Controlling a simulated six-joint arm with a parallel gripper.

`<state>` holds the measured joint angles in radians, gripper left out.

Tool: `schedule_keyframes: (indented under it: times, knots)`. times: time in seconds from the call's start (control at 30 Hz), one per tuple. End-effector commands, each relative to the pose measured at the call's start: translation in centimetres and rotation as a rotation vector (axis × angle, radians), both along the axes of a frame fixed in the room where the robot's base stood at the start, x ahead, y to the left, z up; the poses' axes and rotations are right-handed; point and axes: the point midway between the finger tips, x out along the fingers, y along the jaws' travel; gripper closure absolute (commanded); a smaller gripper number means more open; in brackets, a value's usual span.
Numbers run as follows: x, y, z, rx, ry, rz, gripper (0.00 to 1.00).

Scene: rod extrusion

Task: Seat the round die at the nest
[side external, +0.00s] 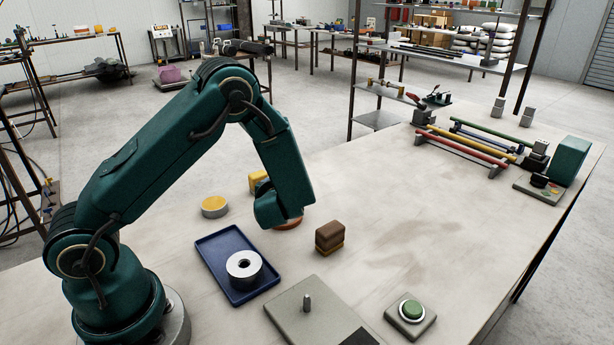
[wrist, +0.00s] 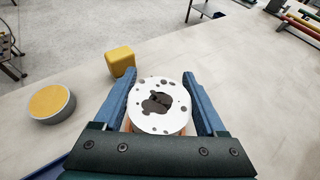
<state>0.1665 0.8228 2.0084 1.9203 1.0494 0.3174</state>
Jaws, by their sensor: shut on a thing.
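My gripper (wrist: 161,85) has its two blue fingers shut on a round disc (wrist: 172,122). The disc has a pale face with several small holes and a dark irregular opening, and orange shows beneath it. In the side view its orange-brown edge (side external: 288,224) shows low over the table under my gripper; I cannot tell whether it touches the table. A grey ring (side external: 235,274) with a round central hole lies on a blue tray (side external: 213,254). I cannot tell which of the two is the round die. A grey plate (side external: 285,314) with one upright pin (side external: 307,303) stands in front, possibly the nest.
A brown block (side external: 330,236) stands right of my gripper. A yellow block (wrist: 121,61) and a yellow-topped round puck (wrist: 51,103) lie to the left. A green button box (side external: 411,310) stands at the front. Coloured rods (side external: 470,145) lie at the back right.

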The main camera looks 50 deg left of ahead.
Motion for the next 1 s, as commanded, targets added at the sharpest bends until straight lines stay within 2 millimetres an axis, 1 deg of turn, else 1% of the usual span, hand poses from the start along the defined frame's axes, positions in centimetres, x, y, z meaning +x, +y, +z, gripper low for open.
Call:
schedule_keyframes:
  times: [1.0]
  knots:
    - [0.0, 0.0, -2.3, 0.002, -0.003, -0.001, 1.0]
